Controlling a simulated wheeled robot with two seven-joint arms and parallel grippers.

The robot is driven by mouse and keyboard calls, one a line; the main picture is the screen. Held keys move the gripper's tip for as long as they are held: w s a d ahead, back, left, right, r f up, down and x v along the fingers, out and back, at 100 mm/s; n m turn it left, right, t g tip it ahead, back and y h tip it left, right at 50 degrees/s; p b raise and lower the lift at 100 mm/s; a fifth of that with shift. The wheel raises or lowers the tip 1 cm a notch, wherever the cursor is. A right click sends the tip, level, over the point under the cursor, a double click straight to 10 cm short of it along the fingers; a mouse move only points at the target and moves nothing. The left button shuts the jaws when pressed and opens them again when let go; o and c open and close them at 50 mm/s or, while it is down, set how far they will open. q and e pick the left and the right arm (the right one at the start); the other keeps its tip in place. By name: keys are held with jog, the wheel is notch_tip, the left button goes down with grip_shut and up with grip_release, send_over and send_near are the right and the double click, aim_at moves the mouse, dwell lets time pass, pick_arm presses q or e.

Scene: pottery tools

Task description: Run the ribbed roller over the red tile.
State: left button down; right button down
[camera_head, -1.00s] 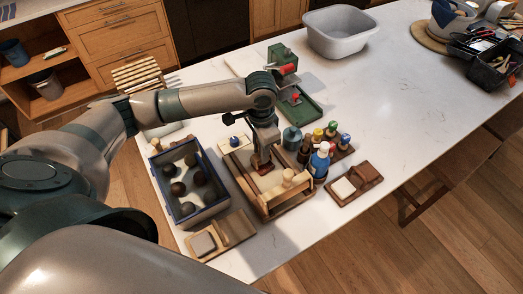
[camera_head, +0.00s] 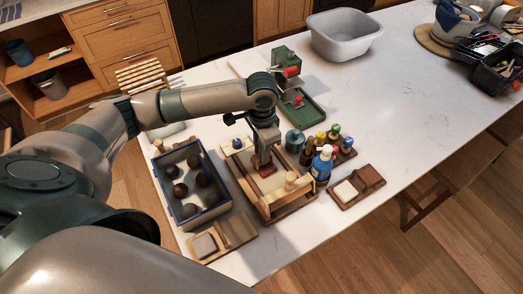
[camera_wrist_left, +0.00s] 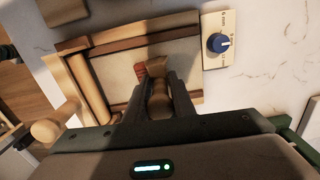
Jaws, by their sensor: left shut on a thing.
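My left gripper (camera_head: 262,160) points down over the wooden tray (camera_head: 249,191) and is shut on a wooden handle-like piece (camera_wrist_left: 158,97), which shows between its fingers in the left wrist view. This piece seems to be the ribbed roller; its ribs cannot be made out and its working end is mostly hidden. The red tile (camera_head: 267,171) lies in the tray, partly hidden by the gripper. A small reddish patch of it (camera_wrist_left: 141,74) shows just beyond the fingers in the wrist view. My right gripper is out of view.
A wooden rolling pin (camera_head: 290,182) lies across the tray's near end. A blue-rimmed crate (camera_head: 205,220) with dark balls stands left. Bottles (camera_head: 322,165) and a block holder (camera_head: 357,188) stand right. A green press (camera_head: 301,104) is behind.

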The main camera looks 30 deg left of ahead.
aim_at(266, 167)
pick_arm(q)
jog(key=shift+s+d, duration=0.3)
jog(key=shift+d, duration=0.2)
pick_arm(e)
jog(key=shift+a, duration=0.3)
pick_arm(q)
jog(key=shift+s+d, duration=0.1)
jog(key=shift+d, duration=0.1)
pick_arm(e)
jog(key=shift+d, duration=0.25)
pick_arm(q)
jog(key=shift+s+d, duration=0.1)
jog(key=shift+d, duration=0.25)
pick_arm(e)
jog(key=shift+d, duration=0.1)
pick_arm(q)
jog(key=shift+r, duration=3.05)
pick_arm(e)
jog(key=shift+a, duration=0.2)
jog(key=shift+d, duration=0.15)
pick_arm(q)
jog(key=shift+f, duration=0.1)
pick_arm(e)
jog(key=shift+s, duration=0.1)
